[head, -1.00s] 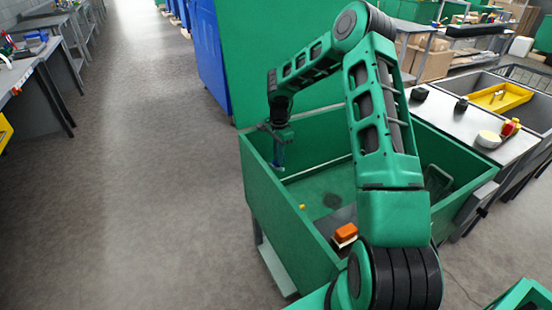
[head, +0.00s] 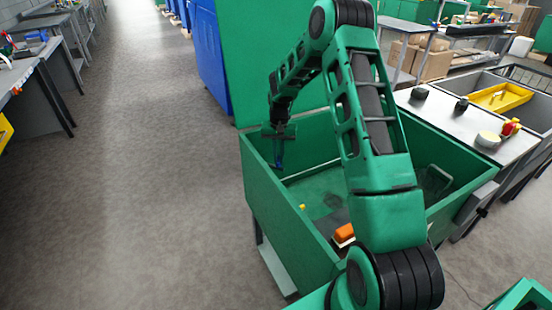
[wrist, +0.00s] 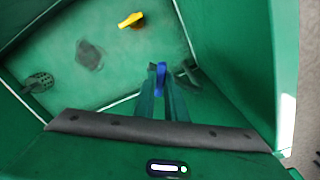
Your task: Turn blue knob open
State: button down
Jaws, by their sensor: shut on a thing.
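The blue knob (wrist: 161,78) shows in the wrist view between the tips of my gripper (wrist: 160,92), inside a green sink-like bin near a corner. My gripper is shut on the knob. In the head view the gripper (head: 279,160) reaches down at the bin's far left corner, with a bit of blue at its tips. The fingers hide part of the knob, and I cannot tell how far it is turned.
The green bin (head: 290,235) has tall walls around my gripper. A yellow handle (wrist: 131,19) stands on its floor. A counter (head: 455,125) with small items stands to the right.

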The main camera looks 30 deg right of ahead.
jog(key=n, duration=0.6)
jog(key=shift+w+r+n, duration=0.2)
jog(key=shift+w+n, duration=0.1)
jog(key=shift+w, duration=0.05)
dwell(0.5)
jog(key=c, duration=1.8)
grip_release()
jog(key=shift+s+f, duration=0.1)
jog(key=shift+s, duration=0.05)
